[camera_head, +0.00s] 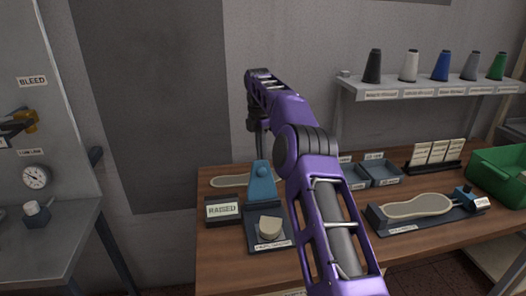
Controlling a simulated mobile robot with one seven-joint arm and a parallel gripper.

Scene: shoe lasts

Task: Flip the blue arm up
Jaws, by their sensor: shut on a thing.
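The blue arm (262,183) stands up at the back of a dark base (258,238) on the wooden bench. It looks raised and broad, narrowing towards its top. A pale round piece (270,227) sits on the base in front of it. My gripper (261,153) points down at the top of the blue arm and is shut on it. The fingers are small and partly hidden by my purple arm, so the exact grip is unclear. A dark sign reading "RAISED" (222,210) stands just left of the base.
A shoe-shaped plate on a dark fixture (420,210) with a small blue part lies to the right. Thread cones sit on a shelf (430,88). A grey panel with a gauge (36,177) is at left.

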